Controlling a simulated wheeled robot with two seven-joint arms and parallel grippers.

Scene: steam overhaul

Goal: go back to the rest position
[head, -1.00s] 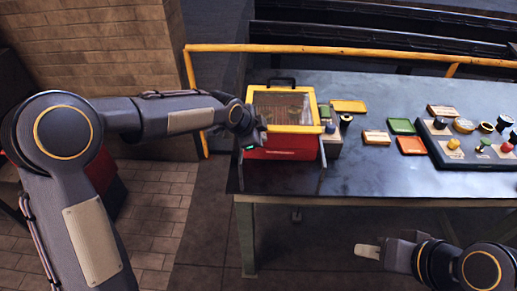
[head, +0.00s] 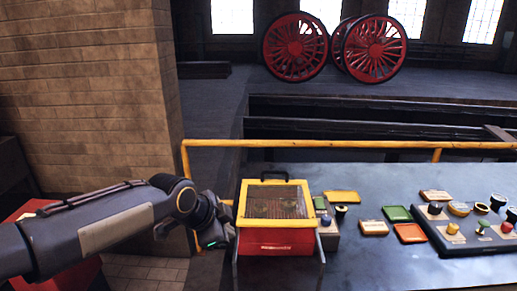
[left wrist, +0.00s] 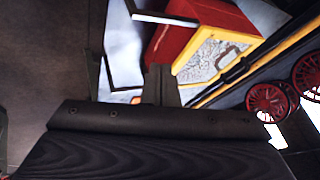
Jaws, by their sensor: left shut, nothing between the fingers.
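My left gripper (head: 222,236) is just left of the red box with the yellow-framed lid (head: 278,242), at the left end of the table. It holds nothing, and its closed fingers (left wrist: 161,85) show in the left wrist view. The red box also shows in that view (left wrist: 178,42), beyond the fingers. I see a narrow gap between gripper and box in the head view. My right gripper is out of view.
A blue-grey table (head: 385,269) carries several coloured plates and a dark control panel (head: 470,236) at right. A yellow rail (head: 345,144) runs behind it. A brick pillar (head: 90,100) stands at left. Red spoked wheels (head: 295,47) stand far back.

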